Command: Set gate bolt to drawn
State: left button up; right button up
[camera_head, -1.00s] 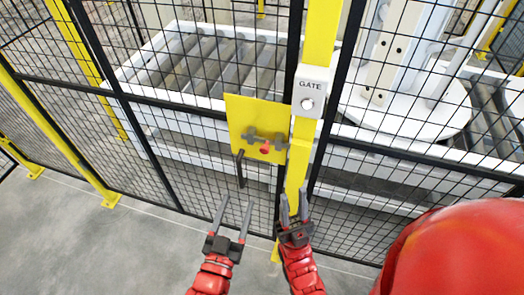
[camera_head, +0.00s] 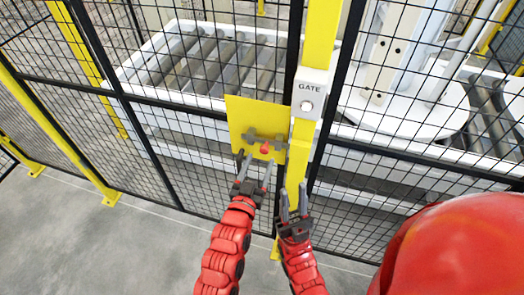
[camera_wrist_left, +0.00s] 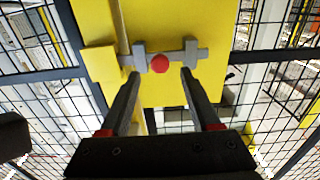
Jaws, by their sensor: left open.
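The gate bolt is a grey bar (camera_wrist_left: 203,54) with a red knob (camera_head: 265,148), mounted on a yellow plate (camera_head: 248,113) on the mesh gate. The red knob also shows in the left wrist view (camera_wrist_left: 159,64), between two grey brackets. My left gripper (camera_head: 257,164) is open just below the bolt, its fingers pointing up at it. In the left wrist view the open fingers (camera_wrist_left: 160,75) straddle the knob's position, with nothing visibly held. My right gripper (camera_head: 293,196) is in front of the yellow post, its fingers pointing up with a narrow gap between them.
A yellow post (camera_head: 298,165) carries a white GATE box (camera_head: 308,95) with a round button. Black mesh fencing surrounds the gate. Behind it are a roller conveyor (camera_head: 185,60) and a white turntable (camera_head: 420,125). The grey floor (camera_head: 110,240) at front left is clear.

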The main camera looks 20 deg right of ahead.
aim_at(264, 152)
pick_arm(q)
jog(key=shift+p+x, duration=0.45)
jog(key=shift+x, duration=1.2)
grip_shut()
